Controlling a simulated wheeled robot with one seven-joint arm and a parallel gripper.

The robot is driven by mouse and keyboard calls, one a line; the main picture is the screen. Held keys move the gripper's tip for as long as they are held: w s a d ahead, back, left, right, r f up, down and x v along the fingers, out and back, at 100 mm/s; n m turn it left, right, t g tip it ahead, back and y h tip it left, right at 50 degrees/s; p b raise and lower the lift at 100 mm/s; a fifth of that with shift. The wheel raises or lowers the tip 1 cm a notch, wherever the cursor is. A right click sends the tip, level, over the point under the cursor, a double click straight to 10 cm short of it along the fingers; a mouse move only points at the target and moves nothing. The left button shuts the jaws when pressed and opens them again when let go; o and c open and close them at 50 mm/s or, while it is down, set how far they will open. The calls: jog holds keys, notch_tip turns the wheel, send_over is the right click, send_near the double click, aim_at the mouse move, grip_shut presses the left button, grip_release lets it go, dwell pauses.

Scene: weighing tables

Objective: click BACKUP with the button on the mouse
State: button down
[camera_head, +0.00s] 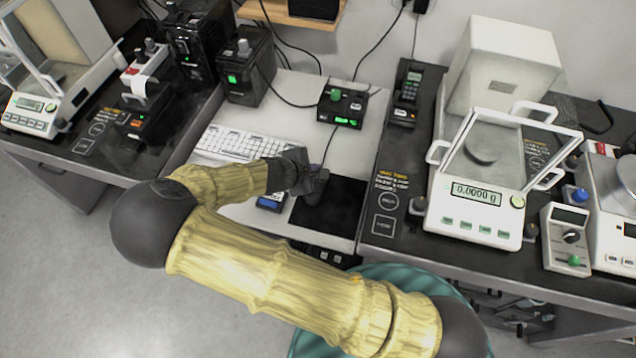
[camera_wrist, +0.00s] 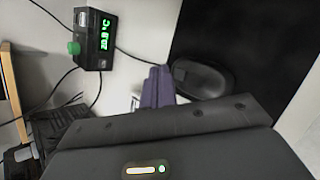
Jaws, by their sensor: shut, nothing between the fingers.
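The dark mouse (camera_wrist: 203,78) lies at the edge of the black mouse pad (camera_wrist: 240,35) in the wrist view. In the head view the mouse (camera_head: 316,190) is partly hidden by my gripper (camera_head: 308,178), and the pad (camera_head: 340,205) extends to its right. My gripper is shut and empty, and its purple fingers (camera_wrist: 157,88) show just left of the mouse in the wrist view. I cannot tell whether the fingertips touch the mouse. No BACKUP label is readable in either view.
A white keyboard (camera_head: 240,144) lies left of the mouse. A black box with a green knob and green readout (camera_head: 342,106) stands behind it, with cables nearby. A balance (camera_head: 478,195) reading 0.0000 g stands on the right table.

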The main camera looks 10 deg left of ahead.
jog(key=shift+f, duration=0.8)
jog(key=shift+f, duration=0.1)
dwell(1.4)
jog(key=shift+f+b, duration=0.3)
jog(key=shift+b, duration=0.05)
jog(key=shift+f, duration=0.4)
dwell(0.7)
jog(key=shift+r+p, duration=0.6)
jog(key=shift+r, duration=0.25)
notch_tip(320, 180, up, 5)
jog(key=p, duration=0.4)
